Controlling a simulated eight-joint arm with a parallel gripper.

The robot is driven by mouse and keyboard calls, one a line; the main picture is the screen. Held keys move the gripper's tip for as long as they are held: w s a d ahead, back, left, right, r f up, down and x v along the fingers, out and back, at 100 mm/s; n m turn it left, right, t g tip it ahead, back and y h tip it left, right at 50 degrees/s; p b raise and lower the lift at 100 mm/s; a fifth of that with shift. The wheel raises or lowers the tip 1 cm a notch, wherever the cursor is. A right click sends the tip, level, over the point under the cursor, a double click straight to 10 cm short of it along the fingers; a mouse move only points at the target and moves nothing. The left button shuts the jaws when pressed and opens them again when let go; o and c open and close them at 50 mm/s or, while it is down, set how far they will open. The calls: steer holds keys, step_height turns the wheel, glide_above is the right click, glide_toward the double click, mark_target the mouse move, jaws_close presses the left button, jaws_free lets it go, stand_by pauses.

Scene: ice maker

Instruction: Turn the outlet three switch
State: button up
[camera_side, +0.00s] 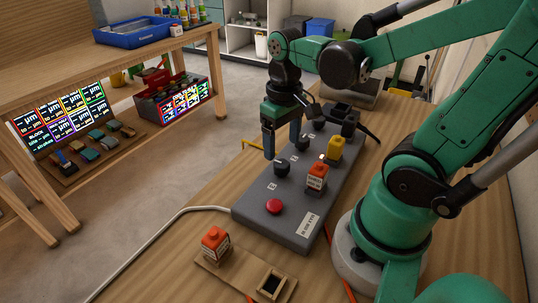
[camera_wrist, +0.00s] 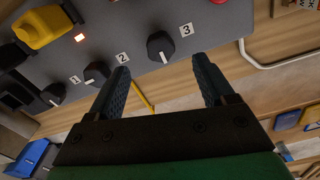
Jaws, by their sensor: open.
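The outlet three switch is a black rotary knob (camera_side: 282,169) beside the label 3 on the grey power strip (camera_side: 248,204). In the wrist view this knob (camera_wrist: 160,46) has a white pointer mark towards the bottom of the picture. My gripper (camera_side: 283,150) is open and empty, fingers pointing down, over the strip close to knob three. In the wrist view the gripper (camera_wrist: 161,66) has a finger to each side of that knob's column, with the knob just beyond the fingertips. I see no contact; exact height is unclear. Knob two (camera_wrist: 97,72) is near the left finger.
Knob one (camera_wrist: 53,94) is farther left. An orange plug (camera_side: 317,178), a yellow plug (camera_side: 334,148) and a black plug (camera_side: 348,119) stand in the strip. A red button (camera_side: 274,206) is at its near end. A wooden holder (camera_side: 235,277) carries another orange plug (camera_side: 215,242).

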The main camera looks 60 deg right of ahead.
mark_target(281, 163)
steer(key=shift+f, duration=2.35)
jaws_close()
